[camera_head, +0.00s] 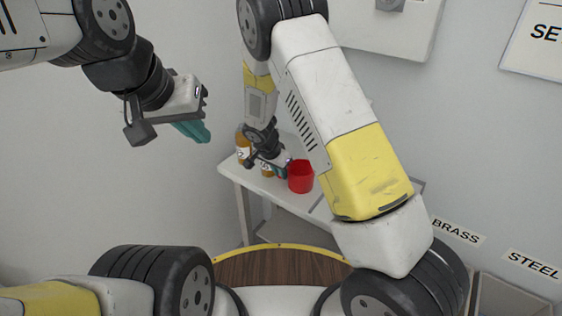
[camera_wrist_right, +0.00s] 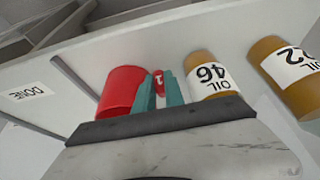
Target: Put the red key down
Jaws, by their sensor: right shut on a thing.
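The red key (camera_wrist_right: 159,78) shows as a small red piece with a white mark between the teal fingertips of my right gripper (camera_wrist_right: 160,92) in the right wrist view. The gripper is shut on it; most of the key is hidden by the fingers. In the head view my right gripper (camera_head: 283,168) is low over the white table, just left of a red cup (camera_head: 300,178). The cup also shows left of the fingers in the wrist view (camera_wrist_right: 120,90). My left gripper (camera_head: 192,131) is in the air at upper left, its teal fingers seen edge-on, with nothing visible in them.
Amber oil bottles stand close by on the white table (camera_head: 231,168); one marked 46 (camera_wrist_right: 209,75) is right beside the fingers, another (camera_wrist_right: 290,70) further right. A DONE label (camera_wrist_right: 30,92) lies left of the cup, with bare surface between. BRASS (camera_head: 456,231) and STEEL (camera_head: 533,265) labels are at right.

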